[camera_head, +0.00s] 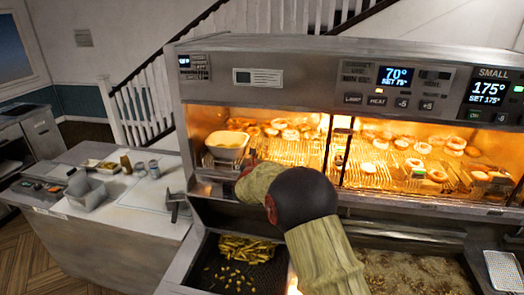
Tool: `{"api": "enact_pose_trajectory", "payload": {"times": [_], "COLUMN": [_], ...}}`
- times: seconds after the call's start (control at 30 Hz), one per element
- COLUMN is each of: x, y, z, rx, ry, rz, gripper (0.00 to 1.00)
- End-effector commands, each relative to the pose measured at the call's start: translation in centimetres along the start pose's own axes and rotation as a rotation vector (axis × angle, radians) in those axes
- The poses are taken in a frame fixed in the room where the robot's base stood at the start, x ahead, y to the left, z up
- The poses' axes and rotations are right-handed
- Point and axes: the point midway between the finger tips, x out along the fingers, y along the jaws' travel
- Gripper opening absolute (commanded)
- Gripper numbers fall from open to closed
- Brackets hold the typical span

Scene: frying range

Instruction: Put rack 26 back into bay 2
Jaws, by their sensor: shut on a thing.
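My arm reaches up to the left heated opening of the cabinet. My gripper (247,171) is at the front lower edge of that opening, mostly hidden by my forearm. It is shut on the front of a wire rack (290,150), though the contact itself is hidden. The rack's number is not readable. Ring-shaped fried pieces (284,128) show at the back of this opening. A second wire rack (365,172) with more rings lies in the right opening. No bay number is readable, so I cannot tell which opening is bay 2.
A white tub (228,143) stands close to my gripper at the left. A dark upright post (338,150) divides the openings. Below are a basin with fries (240,252) and a crumb-covered basin (415,275). A side counter (125,225) holds a grey bin (85,188) and small containers.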

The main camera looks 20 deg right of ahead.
Motion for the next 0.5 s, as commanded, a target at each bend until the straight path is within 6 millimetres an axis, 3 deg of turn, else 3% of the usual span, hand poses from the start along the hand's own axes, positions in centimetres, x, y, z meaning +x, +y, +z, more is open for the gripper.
{"api": "enact_pose_trajectory", "payload": {"times": [0.33,0.5], "x": [0.0,0.0], "y": [-0.01,0.0], "z": [0.08,0.06], "rx": [0.0,0.0], "ry": [0.0,0.0], "rz": [0.0,0.0], "gripper": [0.24,0.24]}}
